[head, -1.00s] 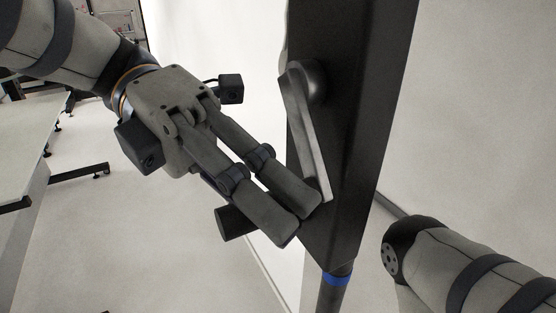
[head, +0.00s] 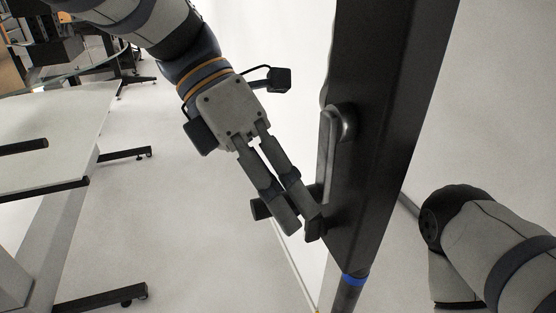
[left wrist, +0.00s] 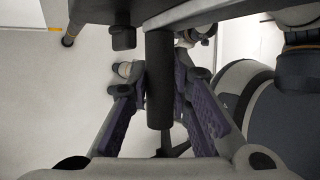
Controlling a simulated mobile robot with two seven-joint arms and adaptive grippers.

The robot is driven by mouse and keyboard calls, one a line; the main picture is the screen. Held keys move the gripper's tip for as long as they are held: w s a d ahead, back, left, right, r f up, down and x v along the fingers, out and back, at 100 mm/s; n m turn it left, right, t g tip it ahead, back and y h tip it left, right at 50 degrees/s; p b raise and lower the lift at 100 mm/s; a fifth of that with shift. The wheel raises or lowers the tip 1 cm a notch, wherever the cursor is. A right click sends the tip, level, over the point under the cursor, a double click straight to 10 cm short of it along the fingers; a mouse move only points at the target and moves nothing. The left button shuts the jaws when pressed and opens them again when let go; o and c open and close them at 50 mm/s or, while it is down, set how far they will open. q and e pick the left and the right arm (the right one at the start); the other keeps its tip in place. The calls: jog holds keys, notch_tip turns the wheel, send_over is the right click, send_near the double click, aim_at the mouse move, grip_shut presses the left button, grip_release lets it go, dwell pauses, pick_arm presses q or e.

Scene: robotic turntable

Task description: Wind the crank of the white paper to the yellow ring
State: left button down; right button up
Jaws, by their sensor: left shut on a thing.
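The crank is a grey lever (head: 328,150) on the side of a black upright post (head: 375,130); it points down from its pivot, and its black handle (head: 260,208) sticks out to the left. My left gripper (head: 298,222) is shut on that handle. In the left wrist view the dark handle (left wrist: 159,85) stands between the purple-padded fingers. The white paper (head: 300,80) hangs behind the gripper, left of the post. My right gripper is out of view.
A blue band (head: 354,279) circles the pole under the post. White tables (head: 60,140) with black feet stand at the left. My right arm (head: 480,240) is at lower right. The pale floor between the tables and paper is clear.

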pick_arm(q)
jog(key=shift+w+f, duration=0.1)
jog(key=shift+w, duration=0.05)
jog(key=c, duration=1.4)
grip_release()
jog(key=shift+w, duration=0.1)
jog(key=shift+c, duration=0.2)
jog(key=v, duration=1.2)
